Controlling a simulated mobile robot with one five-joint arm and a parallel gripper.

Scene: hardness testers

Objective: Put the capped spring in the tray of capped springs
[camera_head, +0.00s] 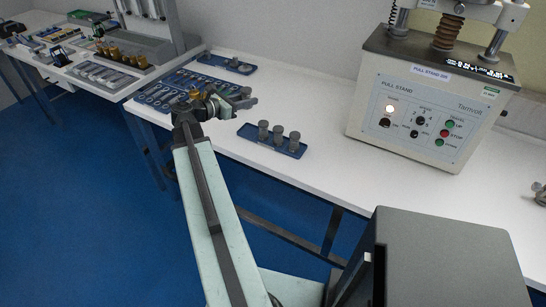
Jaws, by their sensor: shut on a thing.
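My gripper (236,100) is above the white table's front part, left of centre, pointing right. It is shut on a small dark grey thing at its tips, which I take for the capped spring (246,92); its shape is hard to make out against the jaws. A blue tray (253,138) lies on the table to the lower right of my gripper. My gripper is apart from this tray.
A second small blue tray (213,60) with little parts lies further back. A blue tool mat (150,97) is left of my gripper. The pull stand (428,105) stands at right. White table (335,165) is clear between tray and stand.

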